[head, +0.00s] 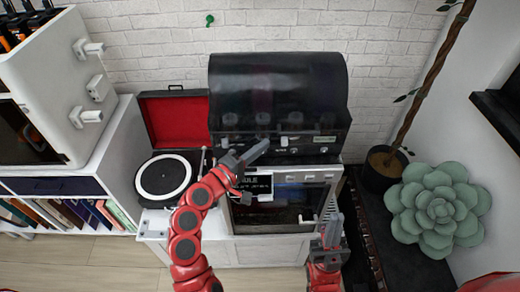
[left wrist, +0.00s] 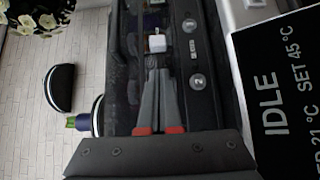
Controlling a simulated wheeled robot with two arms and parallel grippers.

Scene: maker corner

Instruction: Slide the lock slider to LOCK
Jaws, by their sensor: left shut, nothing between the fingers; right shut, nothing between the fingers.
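A dark appliance (head: 300,142) with a black hood stands against the brick wall. A small white block (left wrist: 157,42), which looks like the lock slider, sits on its black control panel; it seems to show in the head view (head: 284,141) too. My left gripper (head: 264,146) is shut and empty at the panel. In the left wrist view its fingertips (left wrist: 160,72) lie just short of the white block; I cannot tell whether they touch it. The LOCK marking is not readable. My right gripper (head: 333,226) is shut and empty, lower, in front of the appliance's right side.
Two round numbered buttons (left wrist: 198,82) sit beside the slider area. A display (left wrist: 280,95) reads IDLE and SET 45 °C. A turntable (head: 165,177) stands left of the appliance; a potted plant (head: 385,168) and a large succulent (head: 437,208) stand right.

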